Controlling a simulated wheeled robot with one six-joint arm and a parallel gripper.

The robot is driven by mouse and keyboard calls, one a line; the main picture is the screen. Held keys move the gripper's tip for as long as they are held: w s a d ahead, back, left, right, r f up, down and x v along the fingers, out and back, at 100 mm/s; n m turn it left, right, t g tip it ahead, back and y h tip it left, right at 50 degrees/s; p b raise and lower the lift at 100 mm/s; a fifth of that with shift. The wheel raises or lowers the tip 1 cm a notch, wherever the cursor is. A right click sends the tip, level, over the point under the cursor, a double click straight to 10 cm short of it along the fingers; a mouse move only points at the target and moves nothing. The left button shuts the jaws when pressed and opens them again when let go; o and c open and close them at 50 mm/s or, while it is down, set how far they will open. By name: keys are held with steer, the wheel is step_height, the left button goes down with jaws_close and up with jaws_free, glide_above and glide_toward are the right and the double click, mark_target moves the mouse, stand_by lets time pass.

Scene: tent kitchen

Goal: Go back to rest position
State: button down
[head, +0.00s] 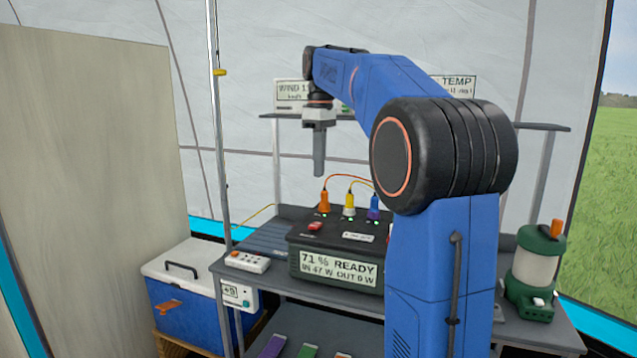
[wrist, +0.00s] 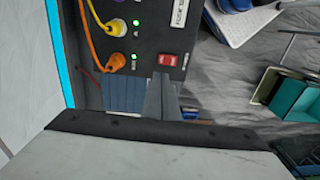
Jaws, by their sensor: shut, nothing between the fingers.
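My gripper (head: 319,160) hangs from my blue arm in the head view, pointing down with its fingers together and nothing between them. It is in the air above the power box (head: 337,268) on the shelf unit, apart from it. The box display reads 71 % READY. Orange, yellow and purple plugs stand in its top. In the wrist view, the shut fingers (wrist: 163,95) show in front of the box (wrist: 158,30), near its red switch (wrist: 167,60). My arm hides part of the shelf behind it.
A power strip (head: 248,262) lies left of the box. A blue cooler (head: 195,297) stands on the left, beside a tall beige panel (head: 90,180). A green lantern (head: 535,270) stands at the right. An upright pole (head: 217,130) is left of my gripper.

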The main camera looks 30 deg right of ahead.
steer(key=shift+r, duration=0.6)
steer(key=s+a+f+m+t, duration=0.1)
steer(key=s+a+f, duration=0.4)
steer(key=s+f, duration=0.5)
steer(key=s+a+f+m+t, duration=0.2)
steer(key=s+a+f+m, duration=0.2)
steer(key=s+f, duration=0.6)
steer(key=s+a+f+m+t, duration=0.2)
steer(key=s+a+f, duration=0.4)
steer(key=s+f, duration=0.4)
steer(key=shift+s+m+h, duration=0.3)
steer(key=shift+s, duration=0.05)
